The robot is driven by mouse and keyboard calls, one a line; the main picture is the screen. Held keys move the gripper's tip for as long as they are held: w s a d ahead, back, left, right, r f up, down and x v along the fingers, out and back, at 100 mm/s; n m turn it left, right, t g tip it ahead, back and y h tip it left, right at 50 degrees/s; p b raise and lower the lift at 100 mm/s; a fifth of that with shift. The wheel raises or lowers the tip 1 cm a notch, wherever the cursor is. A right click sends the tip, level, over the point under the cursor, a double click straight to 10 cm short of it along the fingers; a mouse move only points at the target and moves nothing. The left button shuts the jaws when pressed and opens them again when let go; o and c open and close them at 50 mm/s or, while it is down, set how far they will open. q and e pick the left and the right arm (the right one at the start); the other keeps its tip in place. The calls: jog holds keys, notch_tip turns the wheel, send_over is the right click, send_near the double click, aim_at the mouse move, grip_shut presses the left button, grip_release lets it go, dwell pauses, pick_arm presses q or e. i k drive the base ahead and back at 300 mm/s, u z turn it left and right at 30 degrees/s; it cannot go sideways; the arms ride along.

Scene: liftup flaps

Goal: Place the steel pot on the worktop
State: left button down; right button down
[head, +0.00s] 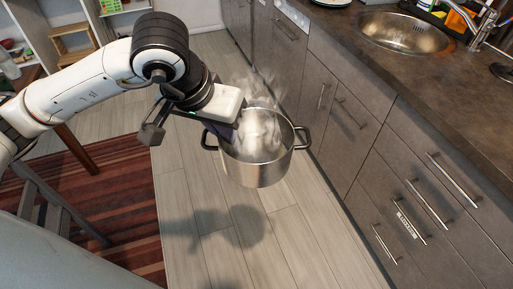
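A steel pot (262,167) with two dark side handles hangs upright above the floor, in the middle of the head view, with steam rising from it. My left gripper (222,130) is at the pot's left rim, near the left handle. Its fingertips are largely hidden behind the gripper body, so its grip is not clearly seen, but the pot is off the floor with its shadow below. The brown worktop (440,95) runs along the right side, above the drawers and apart from the pot. My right gripper is not in view.
A round sink (405,34) with a tap (484,28) is set in the worktop, with bottles behind it. Grey drawers with bar handles (427,203) stand right of the pot. A striped rug (100,205) and wooden furniture are at left. The floor between is clear.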

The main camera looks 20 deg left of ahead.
aim_at(489, 98)
jog(key=z, duration=0.35)
jog(key=i, duration=1.15)
jog(key=z, duration=1.1)
jog(key=i, duration=0.4)
jog(key=z, duration=0.3)
